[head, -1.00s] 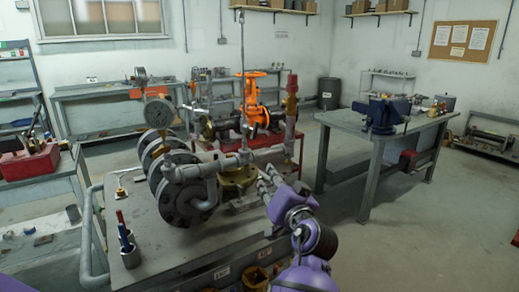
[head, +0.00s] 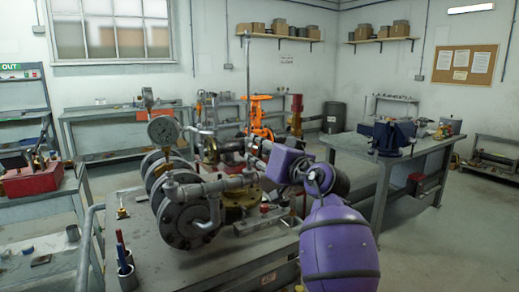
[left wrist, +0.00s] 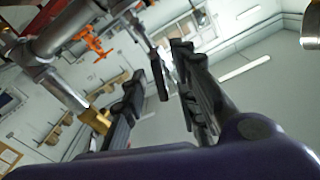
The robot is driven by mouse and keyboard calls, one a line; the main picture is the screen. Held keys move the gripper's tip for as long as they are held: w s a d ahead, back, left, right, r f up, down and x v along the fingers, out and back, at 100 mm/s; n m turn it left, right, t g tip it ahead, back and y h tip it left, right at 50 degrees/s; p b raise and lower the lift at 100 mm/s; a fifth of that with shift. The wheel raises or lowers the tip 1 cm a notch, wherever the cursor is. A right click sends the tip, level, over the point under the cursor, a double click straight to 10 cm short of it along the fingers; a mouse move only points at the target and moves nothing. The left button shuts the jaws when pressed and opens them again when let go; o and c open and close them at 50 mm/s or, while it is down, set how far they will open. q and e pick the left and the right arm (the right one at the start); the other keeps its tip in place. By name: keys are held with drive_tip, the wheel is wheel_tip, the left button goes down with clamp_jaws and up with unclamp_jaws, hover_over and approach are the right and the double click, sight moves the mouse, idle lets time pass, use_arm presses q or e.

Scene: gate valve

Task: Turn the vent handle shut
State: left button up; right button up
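The valve assembly of grey pipes and flanges (head: 185,215) stands on the metal table, with a pressure gauge (head: 163,130) on top and an orange valve (head: 258,110) behind. My left gripper (head: 258,158) reaches in from the lower right, close to the pipework; its fingers are partly hidden by my purple wrist. In the left wrist view the two dark fingers (left wrist: 158,75) are apart. A thin grey lever (left wrist: 155,65), possibly the vent handle, shows between the fingertips; I cannot tell whether they touch it. A brass fitting (left wrist: 95,120) is beside the left finger. My right gripper is out of view.
A red-topped fitting (head: 297,105) stands behind the left gripper. A cup with tools (head: 126,275) is at the table's front left. A workbench with a blue vise (head: 390,135) stands to the right.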

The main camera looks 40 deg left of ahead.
use_arm(q)
drive_tip(key=shift+w+a, duration=0.15)
drive_tip(key=shift+a, duration=0.25)
clamp_jaws()
